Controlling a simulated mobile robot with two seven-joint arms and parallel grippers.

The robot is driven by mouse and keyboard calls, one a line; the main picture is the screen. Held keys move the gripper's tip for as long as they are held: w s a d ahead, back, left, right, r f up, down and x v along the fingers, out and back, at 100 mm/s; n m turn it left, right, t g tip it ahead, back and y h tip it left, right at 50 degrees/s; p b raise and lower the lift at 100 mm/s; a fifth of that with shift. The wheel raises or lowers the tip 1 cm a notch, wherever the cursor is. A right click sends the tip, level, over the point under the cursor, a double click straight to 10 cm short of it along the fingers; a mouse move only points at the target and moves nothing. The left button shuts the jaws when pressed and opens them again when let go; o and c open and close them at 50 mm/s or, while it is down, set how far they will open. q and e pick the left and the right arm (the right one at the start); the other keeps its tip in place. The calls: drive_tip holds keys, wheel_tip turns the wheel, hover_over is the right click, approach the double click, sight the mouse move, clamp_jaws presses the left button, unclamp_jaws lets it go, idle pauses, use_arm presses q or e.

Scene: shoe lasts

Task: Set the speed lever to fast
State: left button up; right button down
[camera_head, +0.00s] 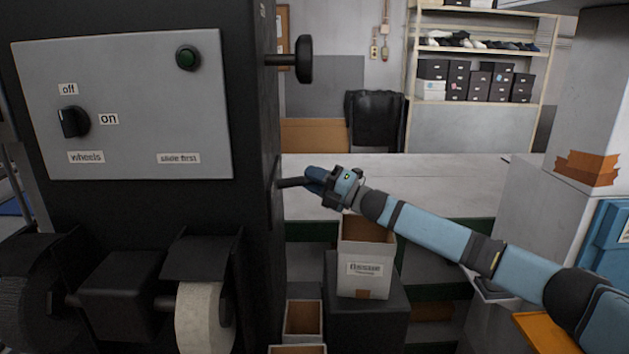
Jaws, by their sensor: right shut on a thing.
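A short dark lever (290,183) sticks out from the right side of the black machine (255,120), below a round black knob. No slow or fast marks show beside it, so I cannot tell its setting. My right gripper (309,181) comes in from the right and is shut on the lever's outer end, which its blue fingers partly hide. My left gripper is out of view.
The round knob (304,60) juts out above my gripper. An open carton (365,262) stands below my right arm. Wheels (205,318) sit low in front.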

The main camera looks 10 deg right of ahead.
drive_tip(key=shift+r, duration=0.1)
drive_tip(key=c, duration=1.3)
unclamp_jaws()
drive_tip(key=o, duration=0.4)
drive_tip(key=shift+w, duration=0.1)
drive_tip(key=shift+c, duration=0.2)
drive_tip(key=shift+a, duration=0.1)
drive_tip(key=b+v, duration=0.3)
drive_tip(key=v, duration=1)
drive_tip(key=shift+d, duration=0.3)
